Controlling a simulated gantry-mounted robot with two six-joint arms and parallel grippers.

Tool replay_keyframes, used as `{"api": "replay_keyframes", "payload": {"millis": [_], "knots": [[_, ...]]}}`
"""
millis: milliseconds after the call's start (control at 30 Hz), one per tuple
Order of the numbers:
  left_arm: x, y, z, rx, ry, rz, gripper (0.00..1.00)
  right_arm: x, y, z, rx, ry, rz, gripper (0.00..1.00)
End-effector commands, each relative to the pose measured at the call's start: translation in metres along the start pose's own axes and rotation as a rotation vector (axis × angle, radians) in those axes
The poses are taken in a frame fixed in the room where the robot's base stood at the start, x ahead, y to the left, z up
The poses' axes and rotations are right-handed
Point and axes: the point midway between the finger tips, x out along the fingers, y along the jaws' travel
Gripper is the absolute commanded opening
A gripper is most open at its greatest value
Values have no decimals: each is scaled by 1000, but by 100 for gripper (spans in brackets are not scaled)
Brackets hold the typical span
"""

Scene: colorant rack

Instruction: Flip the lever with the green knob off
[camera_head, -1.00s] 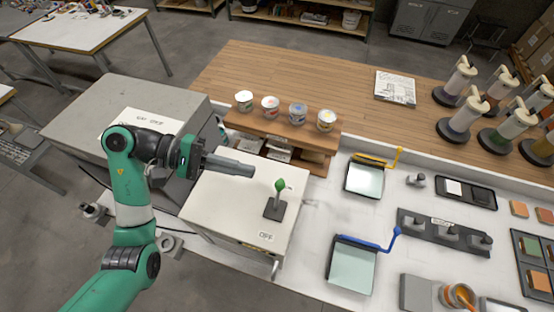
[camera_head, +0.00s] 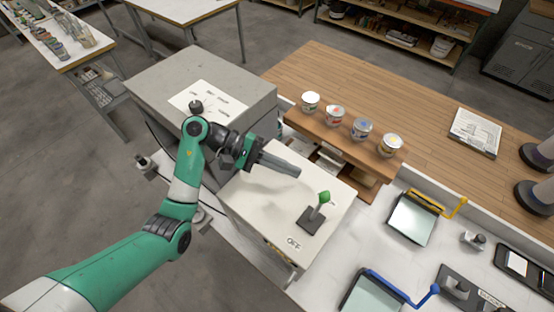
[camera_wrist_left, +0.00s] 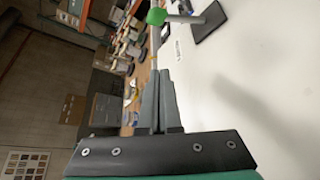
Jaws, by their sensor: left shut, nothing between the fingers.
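The lever has a green knob (camera_head: 324,197) on a short grey stem that rises from a dark square base (camera_head: 312,220). It stands on top of a white box (camera_head: 262,205), with an "OFF" label (camera_head: 294,243) near the box's front edge. The stem leans toward the back right, away from the label. My left gripper (camera_head: 298,172) is shut and empty above the box, to the left of the knob and apart from it. In the left wrist view the green knob (camera_wrist_left: 156,16) is beyond the closed fingertips (camera_wrist_left: 157,72). My right gripper is not in view.
A wooden shelf with several paint cups (camera_head: 361,129) stands behind the box. A grey cabinet (camera_head: 165,85) with a dial stands at the left. Trays with a yellow handle (camera_head: 427,199) and a blue handle (camera_head: 390,287) lie to the right.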

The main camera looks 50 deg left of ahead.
Motion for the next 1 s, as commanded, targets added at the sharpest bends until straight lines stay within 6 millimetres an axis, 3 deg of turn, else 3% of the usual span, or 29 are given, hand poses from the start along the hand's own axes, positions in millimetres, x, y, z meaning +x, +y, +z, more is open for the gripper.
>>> {"api": "replay_keyframes", "payload": {"millis": [200,300,433,1000], "knots": [[46,1,4,-1,-3,-3,0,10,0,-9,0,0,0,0],[47,3,24,1,-1,-1,0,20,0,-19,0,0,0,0],[50,1,36,1,0,-2,0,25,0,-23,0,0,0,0],[56,-2,40,14,-5,2,0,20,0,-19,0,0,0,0]]}}
